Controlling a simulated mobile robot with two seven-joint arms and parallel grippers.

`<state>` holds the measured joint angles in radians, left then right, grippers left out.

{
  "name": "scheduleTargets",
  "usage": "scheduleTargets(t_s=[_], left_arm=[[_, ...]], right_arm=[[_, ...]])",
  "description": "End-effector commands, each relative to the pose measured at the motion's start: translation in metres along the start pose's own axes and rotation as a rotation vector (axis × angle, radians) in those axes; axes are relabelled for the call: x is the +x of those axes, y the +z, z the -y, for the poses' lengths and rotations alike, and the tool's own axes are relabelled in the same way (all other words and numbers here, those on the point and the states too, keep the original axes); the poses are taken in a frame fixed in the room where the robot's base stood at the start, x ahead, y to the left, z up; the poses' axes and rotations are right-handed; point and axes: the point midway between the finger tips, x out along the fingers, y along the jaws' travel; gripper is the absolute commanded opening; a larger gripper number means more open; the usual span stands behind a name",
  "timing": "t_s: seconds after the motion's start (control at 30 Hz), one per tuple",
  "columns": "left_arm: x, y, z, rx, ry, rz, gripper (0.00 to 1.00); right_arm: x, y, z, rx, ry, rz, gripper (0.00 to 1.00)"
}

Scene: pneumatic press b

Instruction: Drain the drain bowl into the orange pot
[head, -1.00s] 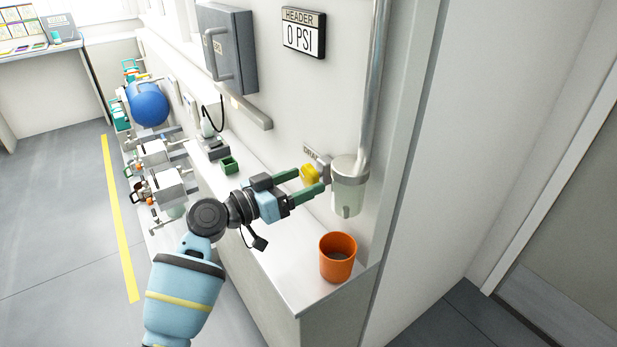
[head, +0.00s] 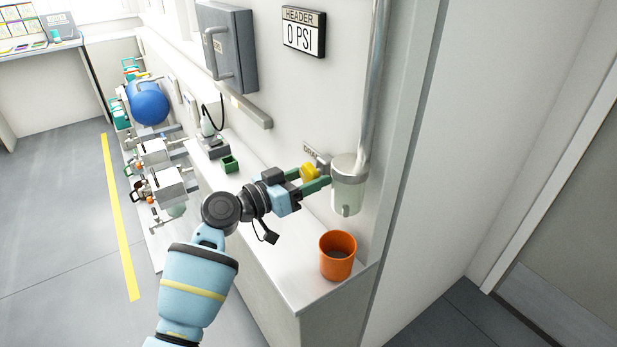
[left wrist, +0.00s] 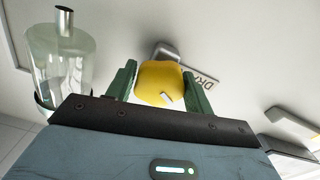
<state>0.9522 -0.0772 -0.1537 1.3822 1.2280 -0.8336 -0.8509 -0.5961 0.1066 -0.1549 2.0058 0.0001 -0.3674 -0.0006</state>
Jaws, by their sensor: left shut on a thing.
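The drain bowl (head: 348,190) is a clear cup with a grey top on the wall under a vertical pipe. It shows at the upper left of the left wrist view (left wrist: 60,60). A yellow knob (head: 310,172) sits left of it by the DRAIN label, and lies between my fingers in the left wrist view (left wrist: 160,82). My left gripper (head: 316,178) is shut on the yellow knob. My right gripper is not in view.
The white counter (head: 290,262) runs along the wall and ends just right of the pot. A small green box (head: 230,164) sits further back on it. A header display (head: 304,32) reads 0 PSI. A grey cabinet (head: 226,48) hangs above.

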Motion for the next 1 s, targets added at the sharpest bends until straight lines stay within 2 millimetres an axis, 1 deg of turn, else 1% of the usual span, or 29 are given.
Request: scheduleTargets(t_s=[0.17, 0.3, 0.4, 0.73, 0.83, 1.0], left_arm=[[-0.001, 0.006, 0.003, 0.055, -0.002, 0.003, 0.29], [-0.001, 0.009, 0.004, 0.15, -0.002, 0.004, 0.29], [-0.001, 0.008, 0.004, 0.218, -0.002, 0.003, 0.29], [-0.001, 0.005, 0.004, 0.433, -0.002, 0.004, 0.29], [-0.001, 0.004, 0.004, 0.473, -0.002, 0.002, 0.29], [-0.001, 0.001, 0.003, 0.497, -0.002, 0.001, 0.29]], right_arm=[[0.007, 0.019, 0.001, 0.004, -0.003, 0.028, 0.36], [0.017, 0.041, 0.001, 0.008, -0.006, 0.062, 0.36], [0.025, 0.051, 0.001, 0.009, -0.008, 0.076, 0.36], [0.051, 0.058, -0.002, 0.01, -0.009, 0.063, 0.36], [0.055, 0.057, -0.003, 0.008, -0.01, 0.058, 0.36], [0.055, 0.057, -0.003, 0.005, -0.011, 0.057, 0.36]])
